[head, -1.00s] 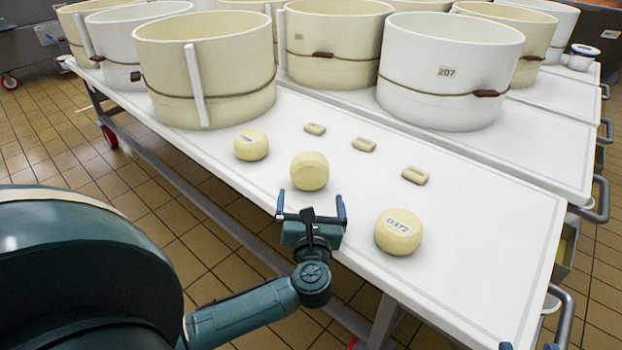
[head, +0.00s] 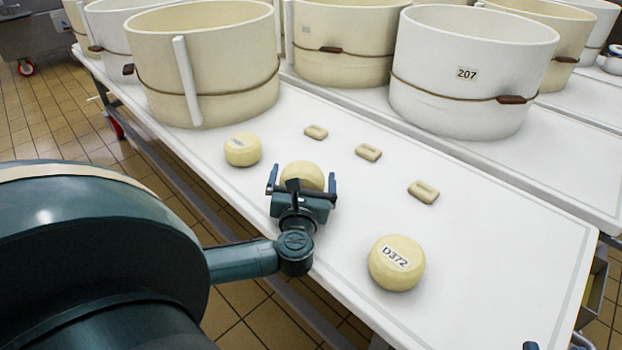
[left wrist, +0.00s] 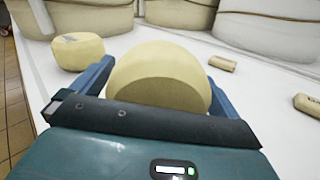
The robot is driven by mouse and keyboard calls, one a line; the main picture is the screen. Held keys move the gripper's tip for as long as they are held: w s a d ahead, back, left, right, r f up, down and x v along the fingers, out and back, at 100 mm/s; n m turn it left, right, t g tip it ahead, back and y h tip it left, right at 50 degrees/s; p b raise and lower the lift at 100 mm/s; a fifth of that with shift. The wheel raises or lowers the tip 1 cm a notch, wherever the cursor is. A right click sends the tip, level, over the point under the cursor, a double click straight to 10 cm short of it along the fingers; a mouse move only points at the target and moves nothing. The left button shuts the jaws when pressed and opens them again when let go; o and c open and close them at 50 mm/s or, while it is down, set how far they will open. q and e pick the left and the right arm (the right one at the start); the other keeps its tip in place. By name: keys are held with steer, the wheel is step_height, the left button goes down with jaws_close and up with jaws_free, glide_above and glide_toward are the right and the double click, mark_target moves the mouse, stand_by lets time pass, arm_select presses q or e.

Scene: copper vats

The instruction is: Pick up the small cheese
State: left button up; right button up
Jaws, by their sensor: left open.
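Three pale yellow round cheeses sit along the near part of the white table. The middle cheese (head: 302,174) is between the fingers of my left gripper (head: 301,178), which is open; its lower part is hidden by the gripper. In the left wrist view this cheese (left wrist: 160,78) fills the space between the blue fingers. I cannot tell whether they touch it. A labelled cheese (head: 242,150) sits to its left, also in the left wrist view (left wrist: 77,51). Another, labelled D372 (head: 397,264), sits nearer right. A dark blue tip (head: 530,346), perhaps my right gripper, shows at the bottom edge.
Three small pale oblong pieces (head: 368,152) lie in a row behind the cheeses. Large cream and white vats (head: 205,75) stand behind them, one white vat marked 207 (head: 475,80). The table (head: 500,270) is bare to the right of the cheeses.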

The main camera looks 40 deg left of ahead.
mark_target(302, 162)
arm_select(q)
steer(key=shift+s, duration=0.1)
steer(key=shift+c, duration=0.6)
steer(key=shift+r, duration=0.15)
steer(key=c, duration=1.1)
step_height(302, 162, up, 5)
steer(key=p, duration=0.2)
steer(key=shift+f+p, duration=0.2)
steer(key=shift+p, duration=0.15)
steer(key=shift+c, duration=0.2)
step_height(302, 162, up, 4)
steer(key=shift+r+p, duration=0.15)
steer(key=shift+p, duration=0.85)
steer(key=shift+r, duration=0.55)
arm_select(e)
steer(key=shift+s+d+n+g+h, duration=0.3)
steer(key=shift+s+d+n, duration=0.1)
steer(key=shift+n, duration=0.1)
steer(key=shift+w, duration=0.1)
